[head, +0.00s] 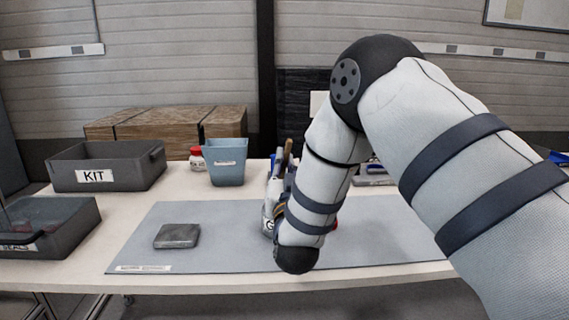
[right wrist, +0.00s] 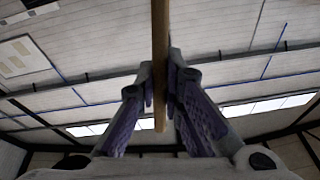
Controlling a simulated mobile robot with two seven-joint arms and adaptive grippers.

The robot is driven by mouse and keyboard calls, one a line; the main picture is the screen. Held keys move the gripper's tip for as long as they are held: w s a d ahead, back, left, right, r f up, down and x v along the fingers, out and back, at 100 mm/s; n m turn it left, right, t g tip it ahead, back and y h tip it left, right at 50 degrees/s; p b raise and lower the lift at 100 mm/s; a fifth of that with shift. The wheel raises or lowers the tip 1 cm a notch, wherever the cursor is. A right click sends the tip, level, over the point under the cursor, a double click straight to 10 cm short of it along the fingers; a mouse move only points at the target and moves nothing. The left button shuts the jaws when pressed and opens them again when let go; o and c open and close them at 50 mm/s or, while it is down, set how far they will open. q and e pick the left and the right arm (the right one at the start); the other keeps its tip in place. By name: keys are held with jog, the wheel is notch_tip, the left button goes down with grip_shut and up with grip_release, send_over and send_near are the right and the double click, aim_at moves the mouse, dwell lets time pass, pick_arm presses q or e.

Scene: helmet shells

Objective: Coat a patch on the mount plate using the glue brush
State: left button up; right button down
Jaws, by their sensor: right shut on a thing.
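The mount plate (head: 177,236), a flat dark grey slab, lies on the left part of the grey mat. My right gripper (right wrist: 161,82) is shut on the wooden handle (right wrist: 160,45) of the glue brush in the right wrist view. In the head view my right arm hides most of this gripper. A handle end (head: 287,150) sticks up beside the arm there. A pot (head: 267,226) with a partly visible label stands behind the arm on the mat. The brush's bristles are hidden, so I cannot tell whether they are in the pot. My left gripper is out of view.
The grey mat (head: 215,262) has free room around the plate. A KIT bin (head: 120,178), a blue-grey cup (head: 226,165) and a red-capped white bottle (head: 197,158) stand behind.

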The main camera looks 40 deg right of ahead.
aim_at(289, 143)
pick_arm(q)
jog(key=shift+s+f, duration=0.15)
pick_arm(e)
jog(key=shift+f, duration=0.6)
dwell(0.6)
notch_tip(289, 143, up, 7)
jog(key=p, duration=0.2)
jog(key=shift+r+p, duration=0.2)
jog(key=shift+p, duration=0.2)
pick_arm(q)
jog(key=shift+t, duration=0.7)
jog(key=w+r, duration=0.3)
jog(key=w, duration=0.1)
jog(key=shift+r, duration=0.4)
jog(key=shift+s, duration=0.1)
pick_arm(e)
jog(key=shift+f, duration=0.2)
